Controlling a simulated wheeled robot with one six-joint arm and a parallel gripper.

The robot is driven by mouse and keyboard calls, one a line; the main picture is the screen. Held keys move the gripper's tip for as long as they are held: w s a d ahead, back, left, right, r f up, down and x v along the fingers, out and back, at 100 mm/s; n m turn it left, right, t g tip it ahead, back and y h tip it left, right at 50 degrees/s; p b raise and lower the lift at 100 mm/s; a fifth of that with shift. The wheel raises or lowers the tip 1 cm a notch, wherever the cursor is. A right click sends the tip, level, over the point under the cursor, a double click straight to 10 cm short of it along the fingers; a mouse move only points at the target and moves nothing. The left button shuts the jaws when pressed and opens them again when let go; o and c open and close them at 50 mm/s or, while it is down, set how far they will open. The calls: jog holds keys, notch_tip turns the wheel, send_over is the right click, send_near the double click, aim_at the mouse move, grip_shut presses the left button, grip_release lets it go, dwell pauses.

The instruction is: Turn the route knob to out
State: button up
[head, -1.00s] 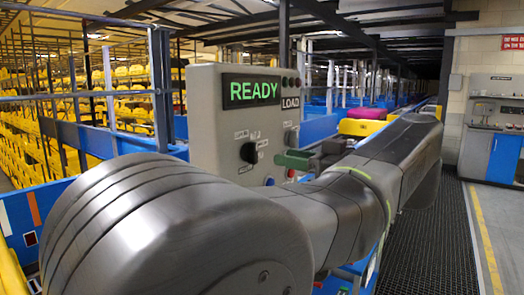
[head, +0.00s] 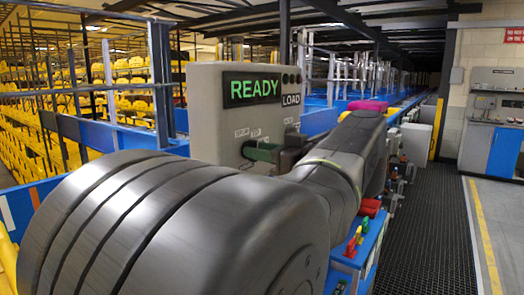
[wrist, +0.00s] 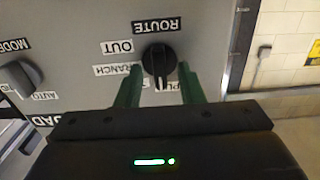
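The route knob (wrist: 159,62) is black and round with a raised ridge, on a grey panel in the wrist view. Labels ROUTE, OUT, BRANCH and a partly covered one surround it, upside down. The ridge runs roughly up and down in the picture; I cannot tell for sure which label it points at. My gripper (wrist: 159,68) is open, with one green finger on each side of the knob and small gaps showing.
A mode knob (wrist: 20,78) with an AUTO label sits beside the route knob. The box bears a green READY display (head: 252,90). Small coloured handles (head: 355,242) stand on a blue ledge below. A pink item (head: 368,105) lies behind my arm. The right aisle is clear.

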grip_shut()
jog(key=shift+m, duration=0.4)
jog(key=shift+w+d+f+m+p, duration=0.1)
jog(key=shift+m+p, duration=1.75)
jog(key=shift+m, duration=2)
jog(key=shift+w+f+m+p, duration=0.15)
jog(key=shift+m+p, duration=1.75)
jog(key=shift+m, duration=2)
jog(key=shift+s+d+f+m+p, duration=0.1)
jog(key=shift+m+p, duration=1.75)
jog(key=shift+m, duration=2)
